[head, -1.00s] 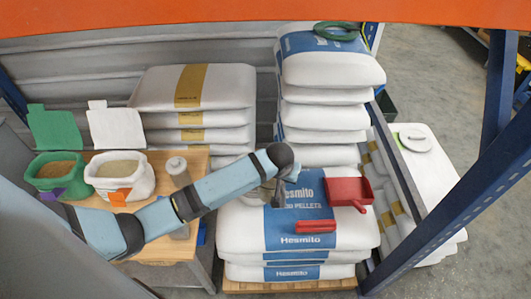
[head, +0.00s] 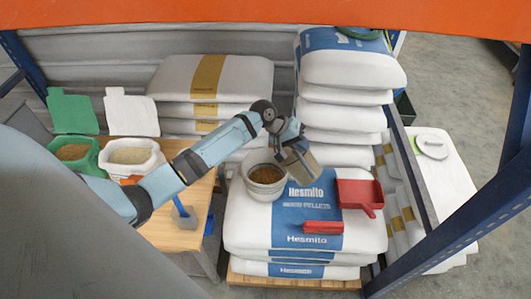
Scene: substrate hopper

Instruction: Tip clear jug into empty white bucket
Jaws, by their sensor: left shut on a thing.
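My left gripper (head: 292,143) is above the stacked pellet sacks, shut on a greyish, see-through-looking container that seems to be the clear jug (head: 300,164). The jug is tilted, just right of and above a pale bucket (head: 265,188). The bucket stands on the top Hesmito sack, and brown, grainy material shows inside it. I cannot tell whether anything is still in the jug or whether it touches the bucket's rim. My right gripper is not in view.
A red dustpan (head: 358,195) and a red brush (head: 323,227) lie on the same Hesmito sack (head: 260,235). Green (head: 75,155) and white (head: 130,155) open containers stand on the wooden table (head: 165,238) at left. A tall sack stack (head: 343,120) rises behind right.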

